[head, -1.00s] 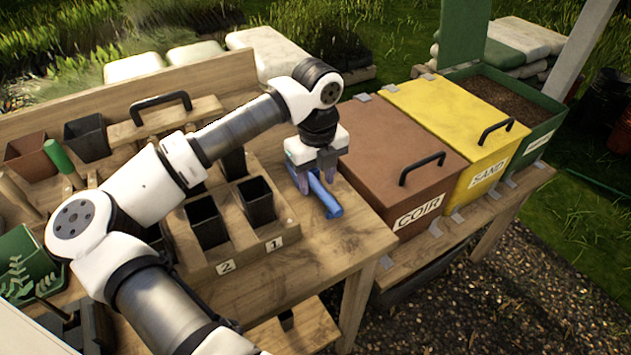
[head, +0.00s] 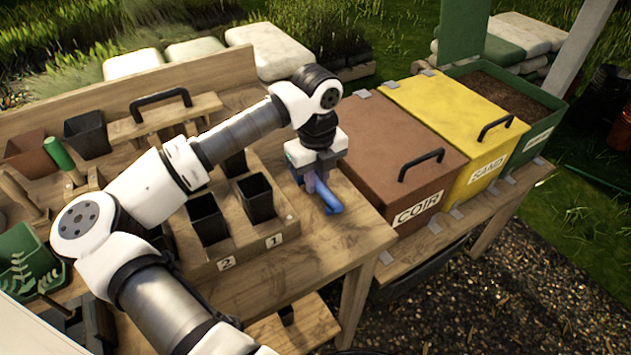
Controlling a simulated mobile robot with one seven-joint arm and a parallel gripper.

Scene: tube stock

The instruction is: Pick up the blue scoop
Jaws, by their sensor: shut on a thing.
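The blue scoop (head: 329,201) is at the right end of the wooden bench, to the right of the pot holder. Its lower end shows below my gripper; the upper part is partly hidden by the fingers. My gripper (head: 313,184) points down over the scoop and is shut on it. I cannot tell whether the scoop still touches the bench top.
A brown COIR bin (head: 390,140) stands close to the right of my gripper, then a yellow SAND bin (head: 455,110) and an open green bin (head: 540,128). A wooden holder with black pots (head: 256,200) is on the left. The bench front (head: 345,250) is clear.

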